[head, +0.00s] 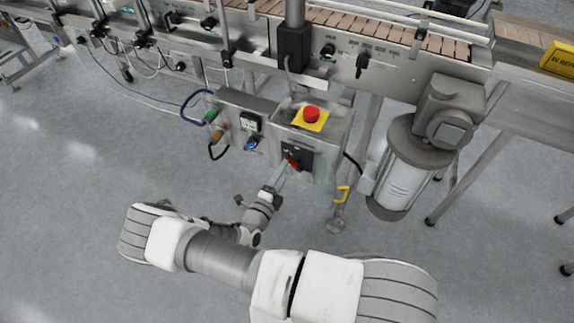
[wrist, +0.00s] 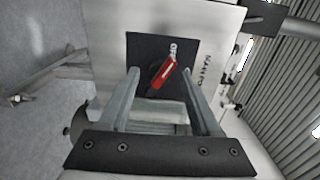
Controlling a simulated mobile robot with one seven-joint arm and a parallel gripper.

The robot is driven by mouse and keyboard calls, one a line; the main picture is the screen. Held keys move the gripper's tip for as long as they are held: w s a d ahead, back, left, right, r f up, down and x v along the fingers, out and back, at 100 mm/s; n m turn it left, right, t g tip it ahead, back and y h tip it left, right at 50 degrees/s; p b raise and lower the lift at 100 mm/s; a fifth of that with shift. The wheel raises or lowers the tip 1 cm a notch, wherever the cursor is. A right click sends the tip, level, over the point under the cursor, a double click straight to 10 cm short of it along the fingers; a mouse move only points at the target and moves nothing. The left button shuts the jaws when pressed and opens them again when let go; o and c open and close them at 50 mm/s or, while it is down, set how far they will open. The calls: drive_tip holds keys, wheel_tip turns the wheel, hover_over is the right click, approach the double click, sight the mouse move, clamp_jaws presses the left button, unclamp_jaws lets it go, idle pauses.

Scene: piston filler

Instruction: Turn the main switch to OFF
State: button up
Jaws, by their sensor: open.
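The main switch is a red handle on a dark square plate (head: 301,150), on the front of a grey steel box below the emergency stop. In the wrist view the red handle (wrist: 163,74) has a white stripe and sits slanted on its dark plate (wrist: 143,48). The word OFF is printed near the handle's upper end. My gripper (head: 284,174) is in front of the switch. In the wrist view my gripper (wrist: 158,72) is open, with one finger on each side of the handle. Whether the fingers touch it I cannot tell.
A red emergency stop button (head: 311,114) on a yellow plate tops the box. A panel with a blue knob (head: 251,144) and an orange knob (head: 217,136) is to the left. A motor (head: 398,172) hangs to the right. The conveyor (head: 390,35) runs behind. Open floor lies left.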

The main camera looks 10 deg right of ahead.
drive_tip(key=p+v, duration=0.1)
drive_tip(key=v, duration=1.3)
drive_tip(key=shift+p, duration=0.4)
drive_tip(key=shift+d, duration=0.1)
